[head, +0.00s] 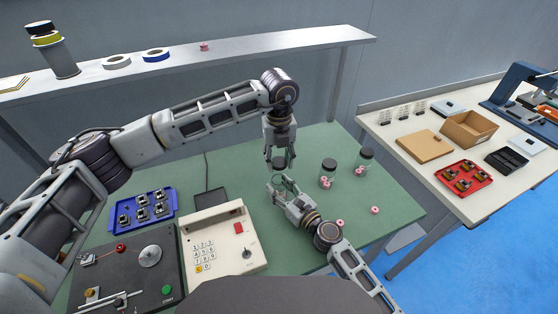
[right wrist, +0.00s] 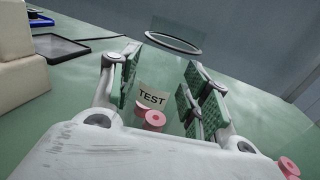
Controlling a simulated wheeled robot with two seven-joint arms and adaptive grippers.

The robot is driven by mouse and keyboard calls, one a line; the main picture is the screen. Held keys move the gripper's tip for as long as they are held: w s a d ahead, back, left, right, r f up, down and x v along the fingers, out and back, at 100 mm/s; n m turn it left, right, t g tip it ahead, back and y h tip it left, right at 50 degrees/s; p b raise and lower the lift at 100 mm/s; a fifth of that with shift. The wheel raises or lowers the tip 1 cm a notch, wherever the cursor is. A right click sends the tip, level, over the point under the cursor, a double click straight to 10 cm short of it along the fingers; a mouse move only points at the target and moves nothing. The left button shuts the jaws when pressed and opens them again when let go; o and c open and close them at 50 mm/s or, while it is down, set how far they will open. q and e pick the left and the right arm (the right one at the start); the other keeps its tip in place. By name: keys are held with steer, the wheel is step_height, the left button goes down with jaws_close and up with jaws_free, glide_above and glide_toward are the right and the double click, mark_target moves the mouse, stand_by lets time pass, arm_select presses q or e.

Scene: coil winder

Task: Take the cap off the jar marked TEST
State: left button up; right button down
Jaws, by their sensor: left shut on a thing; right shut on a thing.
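The jar marked TEST is a clear glass jar; its label (right wrist: 152,98) and pink spools (right wrist: 154,119) inside show in the right wrist view. Its round mouth (right wrist: 174,42) looks open there, with no cap on it. My right gripper (head: 283,186) is shut around the jar's sides, and its green-padded fingers (right wrist: 160,90) flank the glass. My left gripper (head: 280,150) points down from above and is shut on a dark cap (head: 279,163), over the jar in the head view. The exact gap between cap and rim is hard to judge.
Two dark-capped jars, a nearer one (head: 328,173) and a farther one (head: 364,160), stand right of my grippers. Loose pink spools (head: 375,210) lie on the green table. A keypad console (head: 222,240) and blue tray (head: 143,210) are to the left. A shelf (head: 190,66) runs behind.

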steer(key=c, duration=0.6)
jaws_free()
steer(key=shift+v, duration=6)
